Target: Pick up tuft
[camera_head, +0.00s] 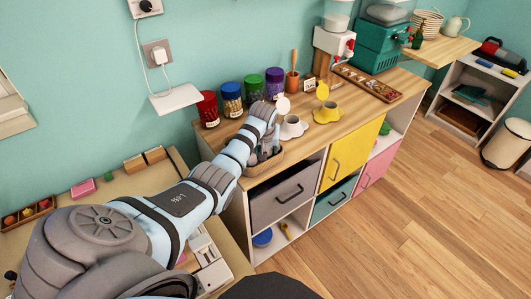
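I cannot pick out a tuft with certainty. My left arm reaches from the lower left to the wooden counter, and its wrist bends down at the counter's left front part. My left gripper (267,151) is at a small tan basket (262,168) on the counter's front edge. The fingers are small and dark here, and the wrist partly covers them, so I cannot tell whether they are open or hold anything. The basket's contents are mostly hidden. My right gripper is not in view.
Several lidded jars, one of them red (208,109), stand behind the wrist. A white wall shelf (175,99) is above left. The wooden floor (420,225) is clear.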

